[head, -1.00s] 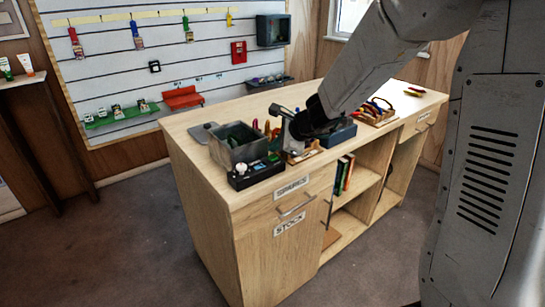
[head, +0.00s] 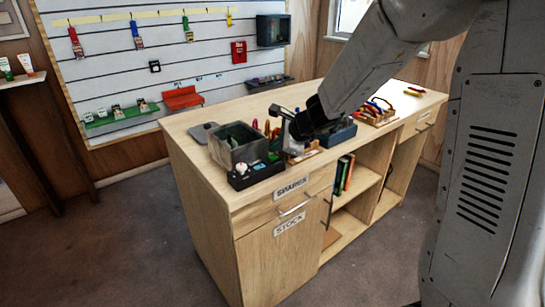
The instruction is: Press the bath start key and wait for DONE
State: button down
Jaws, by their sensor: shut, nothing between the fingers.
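The bath is a grey open tank (head: 238,144) near the left end of the wooden counter. A black control unit (head: 255,172) with a pale knob and a small green patch sits at its front. The start key and any DONE reading are too small to make out. My gripper (head: 275,110) is shut and empty. It is in the air above the counter, to the right of the tank and apart from the control unit. My forearm hides part of the counter behind it.
Bottles and small tools stand right of the tank, near a blue bin (head: 341,134). A wooden rack (head: 376,117) of coloured gear is further right. The counter's front edge is close to the control unit. Floor at left is clear.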

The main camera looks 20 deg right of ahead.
aim_at(276, 157)
jog(key=shift+f, duration=0.35)
jog(key=shift+f, duration=0.45)
dwell(0.5)
jog(key=shift+r, duration=0.9)
jog(key=shift+r, duration=2.5)
